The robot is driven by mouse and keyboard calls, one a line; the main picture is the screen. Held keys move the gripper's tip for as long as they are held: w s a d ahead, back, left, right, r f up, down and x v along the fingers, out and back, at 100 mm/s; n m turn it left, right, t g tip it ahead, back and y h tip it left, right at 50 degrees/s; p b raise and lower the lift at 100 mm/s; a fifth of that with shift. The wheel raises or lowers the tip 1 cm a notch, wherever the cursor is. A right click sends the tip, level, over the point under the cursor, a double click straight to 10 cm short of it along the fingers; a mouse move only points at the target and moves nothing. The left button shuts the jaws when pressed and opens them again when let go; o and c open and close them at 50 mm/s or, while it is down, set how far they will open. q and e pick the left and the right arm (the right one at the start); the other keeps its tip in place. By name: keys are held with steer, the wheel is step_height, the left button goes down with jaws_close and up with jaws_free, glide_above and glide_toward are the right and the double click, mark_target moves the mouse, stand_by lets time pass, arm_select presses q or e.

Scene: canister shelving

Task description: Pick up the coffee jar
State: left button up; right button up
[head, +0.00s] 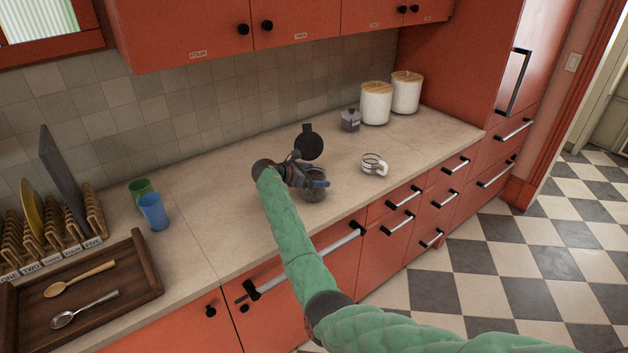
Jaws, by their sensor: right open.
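The coffee jar appears to be the clear, dark-looking jar (314,190) on the counter near its front edge, partly hidden by my right gripper. A black round disc (308,146) with a small tab stands up just behind it; I cannot tell whether it is the jar's raised lid. My right gripper (318,181) reaches in on a green-sleeved arm and is open, with its fingers at the jar's upper part. I cannot tell whether they touch it. My left gripper is not in view.
A clear-and-white mug (374,164) stands right of the jar. A grey moka pot (350,121) and two white canisters (376,105) with wooden lids stand at the back right. Green (139,189) and blue (154,213) cups, a plate rack (60,238) and a wooden tray (128,295) are left.

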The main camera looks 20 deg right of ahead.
mark_target(324, 166)
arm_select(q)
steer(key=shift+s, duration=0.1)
arm_select(e)
steer(key=shift+f, duration=0.1)
steer(key=shift+w, duration=0.1)
steer(key=c, duration=1.5)
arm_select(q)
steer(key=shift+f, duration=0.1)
